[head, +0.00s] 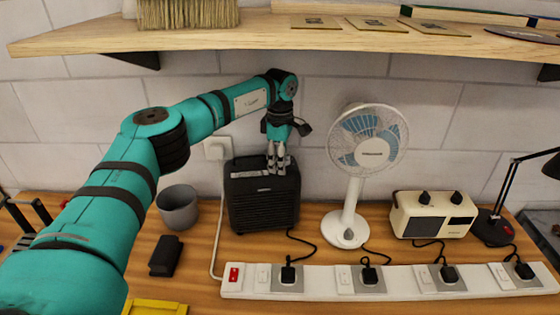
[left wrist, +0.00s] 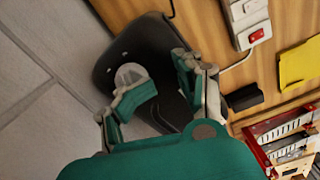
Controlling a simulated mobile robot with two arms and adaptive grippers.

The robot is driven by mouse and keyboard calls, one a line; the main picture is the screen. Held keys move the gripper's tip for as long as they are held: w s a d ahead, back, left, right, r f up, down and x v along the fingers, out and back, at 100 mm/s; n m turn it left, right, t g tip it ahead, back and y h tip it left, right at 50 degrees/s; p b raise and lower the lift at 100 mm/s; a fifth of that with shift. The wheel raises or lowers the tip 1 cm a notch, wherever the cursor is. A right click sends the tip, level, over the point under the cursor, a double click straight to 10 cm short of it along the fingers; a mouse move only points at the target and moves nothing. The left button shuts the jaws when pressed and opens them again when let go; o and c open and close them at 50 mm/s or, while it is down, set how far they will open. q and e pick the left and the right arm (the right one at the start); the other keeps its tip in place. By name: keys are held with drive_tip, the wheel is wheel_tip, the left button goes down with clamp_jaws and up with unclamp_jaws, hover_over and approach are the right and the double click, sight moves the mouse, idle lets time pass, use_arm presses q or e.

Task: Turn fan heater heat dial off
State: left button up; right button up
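The black fan heater (head: 264,208) stands upright on the bench, with a grey strip along its top. My left gripper (head: 277,167) points down at the top of the heater, near its back. In the left wrist view the two fingers of my left gripper (left wrist: 160,85) are apart, with the dark heater (left wrist: 150,45) beyond them. A pale round part, seemingly a dial (left wrist: 130,75), shows beside one fingertip. I cannot tell whether the finger touches it, and its setting is not readable. My right gripper is not in view.
A grey cup (head: 178,207) stands left of the heater and a white fan (head: 350,190) right of it. A power strip (head: 320,283) with plugs and cables lies in front. A cream radio (head: 433,214) is farther right. A wooden shelf (head: 230,36) overhangs the arm.

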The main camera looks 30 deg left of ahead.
use_arm(q)
drive_tip(key=o, duration=0.3)
drive_tip(key=shift+d, duration=0.15)
drive_tip(key=shift+o, duration=0.2)
wheel_tip(320, 180, up, 8)
drive_tip(key=p, duration=0.6)
drive_tip(key=shift+r, duration=0.25)
drive_tip(key=shift+w+p, duration=0.1)
drive_tip(key=shift+p, duration=0.2)
